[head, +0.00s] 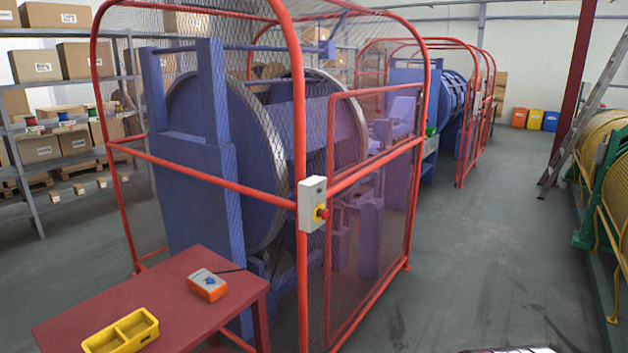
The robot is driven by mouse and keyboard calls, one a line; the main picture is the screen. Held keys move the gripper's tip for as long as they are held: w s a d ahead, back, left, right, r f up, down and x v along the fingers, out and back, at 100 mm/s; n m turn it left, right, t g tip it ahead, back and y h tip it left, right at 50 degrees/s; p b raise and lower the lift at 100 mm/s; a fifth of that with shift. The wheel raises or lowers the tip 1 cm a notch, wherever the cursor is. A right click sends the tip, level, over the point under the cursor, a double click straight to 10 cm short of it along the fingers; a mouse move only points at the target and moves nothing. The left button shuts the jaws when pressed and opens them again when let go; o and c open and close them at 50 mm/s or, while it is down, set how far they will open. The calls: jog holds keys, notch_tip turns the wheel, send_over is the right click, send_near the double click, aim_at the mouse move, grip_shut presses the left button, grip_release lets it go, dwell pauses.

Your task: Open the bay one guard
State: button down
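The nearest guard is a red tubular cage with wire mesh around a blue machine with large round discs (225,150). Its side has a red-framed, purple-tinted see-through panel (385,215), which looks closed, flush with the cage. A grey box with a red button on yellow (313,205) is fixed to the cage's front corner post. No bay number is readable, so I cannot confirm which bay this is. My gripper is not in view.
More red guards (470,110) stand behind. The grey aisle (490,240) is clear. A ladder (590,105) and yellow reels (605,150) line the right.

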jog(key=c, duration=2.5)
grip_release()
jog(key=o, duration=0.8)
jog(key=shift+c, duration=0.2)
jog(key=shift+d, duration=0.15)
